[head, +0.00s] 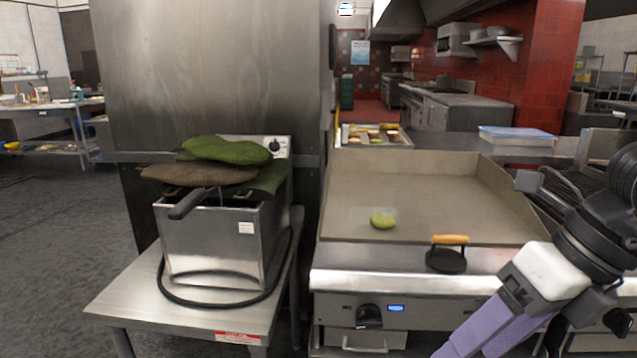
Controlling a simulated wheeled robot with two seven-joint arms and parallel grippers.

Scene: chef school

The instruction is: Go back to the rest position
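My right arm (525,290) comes in from the lower right, with a purple link, a white joint and a dark wrist at the right edge. A small grey block on a thin dark link sticks out to its left, over the griddle's right side. The hand is partly cut off by the frame, and I cannot tell whether its fingers are open or shut. No held object shows. My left arm and gripper are not in view.
A griddle (420,190) holds a green round item (383,220). A wooden-handled press (448,258) sits at its front edge. Left, a fryer (215,245) with green and brown cloths (228,151) stands on a steel table (130,300). A blue-lidded container (516,138) stands behind the griddle.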

